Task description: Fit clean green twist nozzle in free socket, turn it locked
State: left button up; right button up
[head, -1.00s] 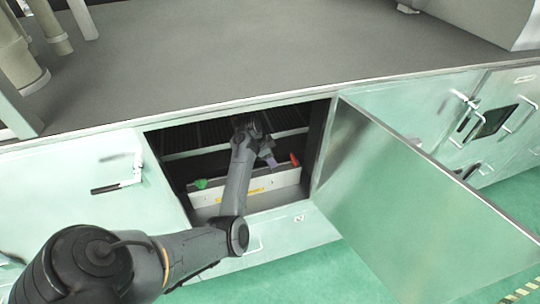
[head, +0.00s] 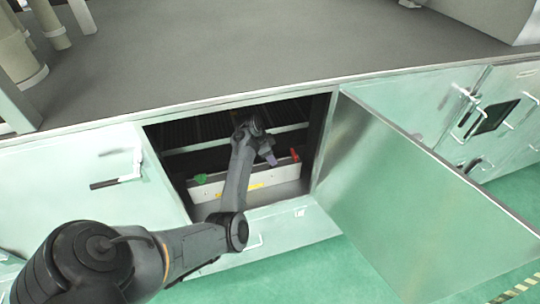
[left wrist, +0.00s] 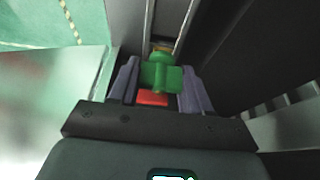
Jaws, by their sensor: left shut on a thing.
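My left gripper (head: 268,157) is inside the open cabinet, just above the right half of a pale rail, left of a red nozzle (head: 296,154). In the left wrist view the left gripper (left wrist: 160,88) is shut on a green nozzle (left wrist: 161,77), seen between its two purple-grey fingers. The red part (left wrist: 153,98) shows just below it in that picture. Another green nozzle (head: 201,179) sits at the rail's left end. The held nozzle is hidden in the head view. I cannot tell whether it touches a socket. My right gripper is not in view.
The rail (head: 225,186) carries a yellow label and spans the cabinet. The cabinet door (head: 410,200) stands open on the right. The cabinet's side walls and the grey bench top (head: 260,50) close in the opening. Dark ribs lie behind the rail.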

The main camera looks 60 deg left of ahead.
pick_arm(q)
jog(key=shift+p, duration=1.15)
dwell(1.3)
jog(key=shift+f, duration=0.6)
jog(key=shift+f+b, duration=0.45)
jog(key=shift+f, duration=0.3)
jog(key=o, duration=1.1)
jog(key=shift+r, duration=0.1)
jog(key=v, duration=1)
jog(key=shift+s+r, duration=0.2)
jog(key=shift+r, duration=0.1)
jog(key=shift+c, duration=0.3)
